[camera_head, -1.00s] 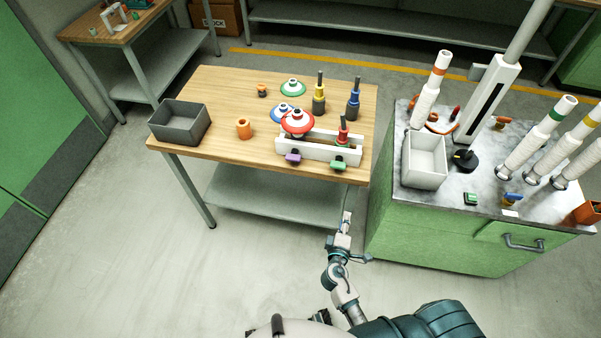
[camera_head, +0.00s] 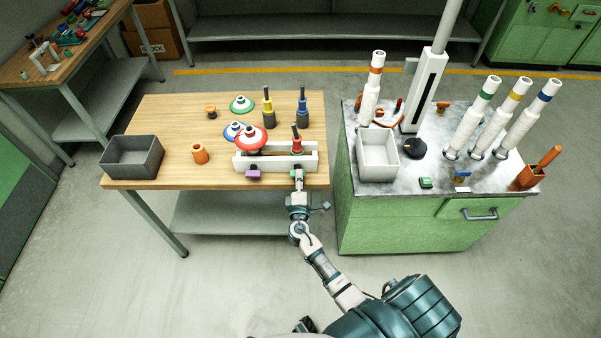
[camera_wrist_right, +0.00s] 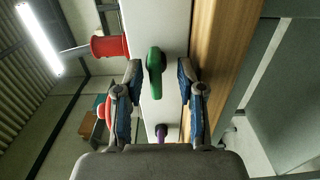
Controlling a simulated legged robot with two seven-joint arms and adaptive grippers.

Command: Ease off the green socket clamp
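The green socket clamp (camera_wrist_right: 155,72) is a green knob on the front of a white rack (camera_head: 241,163) at the table's front edge. My right gripper (camera_wrist_right: 158,85) is open, with its two blue-padded fingers on either side of the green clamp and a gap to each. In the head view my right gripper (camera_head: 298,180) covers part of the clamp. A purple clamp (camera_head: 253,174) sits farther left on the same rack face and shows in the right wrist view (camera_wrist_right: 161,131). A red-collared tool (camera_head: 296,143) stands in the rack above the green clamp. My left gripper is not in view.
A red-and-white disc (camera_head: 250,139) rests at the rack's left part. Blue and yellow tools (camera_head: 268,110) stand behind. An orange cup (camera_head: 200,153) and grey bin (camera_head: 132,158) are to the left. A green cabinet (camera_head: 400,223) stands to the right, across a narrow gap.

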